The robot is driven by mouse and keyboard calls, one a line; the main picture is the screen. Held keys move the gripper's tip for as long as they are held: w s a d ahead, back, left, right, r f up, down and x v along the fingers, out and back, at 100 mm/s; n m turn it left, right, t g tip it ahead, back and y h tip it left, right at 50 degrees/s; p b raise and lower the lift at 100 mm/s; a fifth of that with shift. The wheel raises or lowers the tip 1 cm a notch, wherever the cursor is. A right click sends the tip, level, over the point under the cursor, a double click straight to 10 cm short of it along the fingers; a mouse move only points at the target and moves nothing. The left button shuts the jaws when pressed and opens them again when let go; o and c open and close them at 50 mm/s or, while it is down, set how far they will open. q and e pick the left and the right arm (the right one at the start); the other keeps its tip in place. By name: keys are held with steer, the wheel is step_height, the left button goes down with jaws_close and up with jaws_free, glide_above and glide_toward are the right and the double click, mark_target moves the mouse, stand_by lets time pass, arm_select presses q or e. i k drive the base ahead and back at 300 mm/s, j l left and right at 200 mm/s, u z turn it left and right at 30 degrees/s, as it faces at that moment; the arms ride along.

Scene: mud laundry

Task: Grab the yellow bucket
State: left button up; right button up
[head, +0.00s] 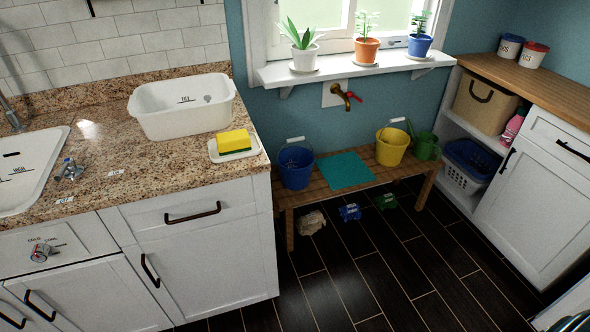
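The yellow bucket (391,147) stands upright on a low wooden bench (311,192) under the window, right of a teal mat (346,171). Its handle (398,121) is up at the rim. A green watering can (427,146) stands close to its right, and a blue bucket (296,168) is at the bench's left end. Neither gripper can be made out in the head view. A dark rounded shape at the bottom right corner is too cut off to identify.
A granite counter (120,180) with a white basin (183,106) and a sponge is on the left. White cabinets (540,175) stand on the right. Small blue and green items lie below the bench. The dark floor (400,265) in front is clear.

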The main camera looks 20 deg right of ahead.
mark_target(392, 143)
steer(key=z, duration=1.3)
steer(key=i+l+u, duration=0.35)
steer(key=i+l, duration=0.95)
